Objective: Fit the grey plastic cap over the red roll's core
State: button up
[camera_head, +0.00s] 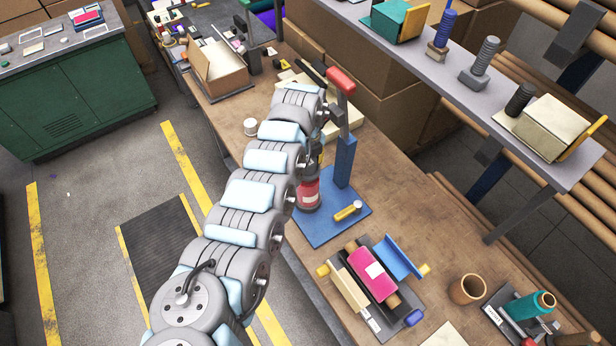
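A red roll (308,193) with a pale label appears to stand upright on a blue base plate (326,230), just right of my arm. My arm covers part of its left side and top. My gripper (317,158) is a small dark shape at the arm's far end, just above the red roll. Its fingers are mostly hidden, so I cannot tell whether they are open or shut. I cannot make out the grey plastic cap; whether it is in the gripper or on the roll does not show.
A blue post (345,162) with a red handle (341,80) rises beside the roll. A yellow cylinder (348,211) lies on the plate. A shelf (450,75) overhangs the back.

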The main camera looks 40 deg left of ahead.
jog(key=shift+f+b, duration=0.9)
jog(key=shift+f, duration=1)
dwell(2.0)
jog(key=o, duration=1.3)
jog(key=shift+r, duration=0.1)
notch_tip(320, 180, up, 12)
jog(key=shift+f, duration=0.1)
jog(key=shift+d, duration=0.1)
